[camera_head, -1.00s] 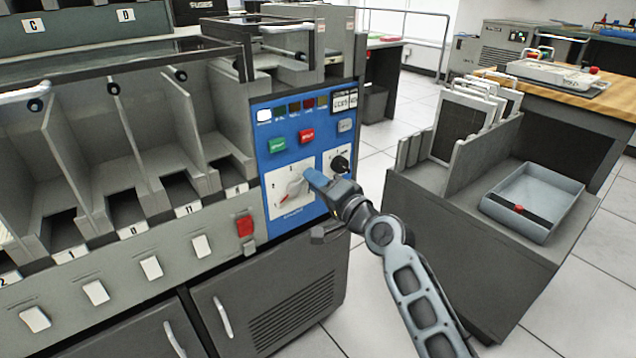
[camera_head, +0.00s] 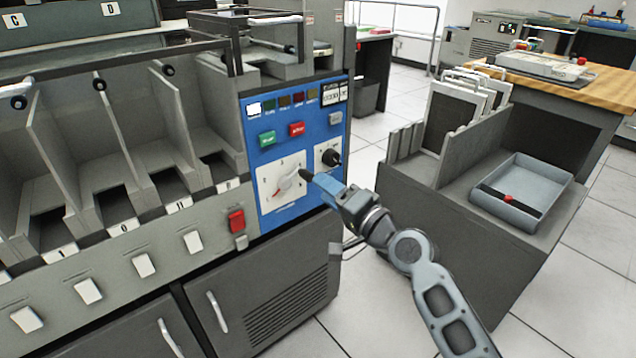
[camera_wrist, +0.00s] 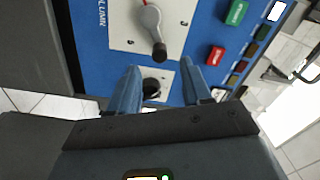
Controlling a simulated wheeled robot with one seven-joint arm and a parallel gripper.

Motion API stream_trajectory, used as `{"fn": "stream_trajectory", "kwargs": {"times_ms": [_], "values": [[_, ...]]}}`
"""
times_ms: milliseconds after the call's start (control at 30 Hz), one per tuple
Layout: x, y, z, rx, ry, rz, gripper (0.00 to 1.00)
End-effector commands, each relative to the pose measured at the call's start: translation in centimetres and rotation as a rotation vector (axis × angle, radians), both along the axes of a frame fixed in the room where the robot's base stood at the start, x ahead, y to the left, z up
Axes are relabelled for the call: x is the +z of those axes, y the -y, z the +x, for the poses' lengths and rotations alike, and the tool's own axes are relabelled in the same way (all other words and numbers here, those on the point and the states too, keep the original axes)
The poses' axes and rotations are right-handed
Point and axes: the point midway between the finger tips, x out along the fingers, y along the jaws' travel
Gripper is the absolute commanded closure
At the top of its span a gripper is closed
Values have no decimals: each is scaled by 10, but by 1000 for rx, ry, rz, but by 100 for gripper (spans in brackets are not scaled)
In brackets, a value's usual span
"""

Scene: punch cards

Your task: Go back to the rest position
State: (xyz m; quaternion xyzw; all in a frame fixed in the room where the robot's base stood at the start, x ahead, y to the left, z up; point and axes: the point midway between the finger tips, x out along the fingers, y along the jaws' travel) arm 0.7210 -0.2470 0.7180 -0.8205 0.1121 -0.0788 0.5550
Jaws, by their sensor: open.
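My gripper (camera_head: 308,176) is in front of the blue control panel (camera_head: 330,116) of the card sorter. In the camera_wrist view my gripper (camera_wrist: 158,80) shows two blue fingers spread apart with nothing between them. The white dial plate (camera_head: 267,188) carries a grey selector lever (camera_head: 287,184). The lever also shows in the camera_wrist view (camera_wrist: 151,22), beyond the fingertips and apart from them. A black knob (camera_head: 330,157) sits on a smaller white plate to the right; in the camera_wrist view it shows partly behind the left finger.
A green button (camera_head: 267,138) and a red button (camera_head: 297,129) sit above the dial. A grey cart (camera_head: 447,222) with a shallow tray (camera_head: 545,170) stands right of my arm. Grey card pockets (camera_head: 110,178) line the left. Tiled floor shows between machine and cart.

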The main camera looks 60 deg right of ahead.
Motion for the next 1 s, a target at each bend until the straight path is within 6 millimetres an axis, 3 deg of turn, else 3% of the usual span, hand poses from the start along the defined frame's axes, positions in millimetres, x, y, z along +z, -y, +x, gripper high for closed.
{"fn": "stream_trajectory", "kwargs": {"times_ms": [167, 767, 867, 1000], "values": [[0, -3, -10, 0, 0, 0, 51], [0, -3, -10, 0, -1, -2, 51], [-7, -10, -16, 0, -23, -24, 51], [-30, -38, -41, 8, -107, -117, 51]]}}
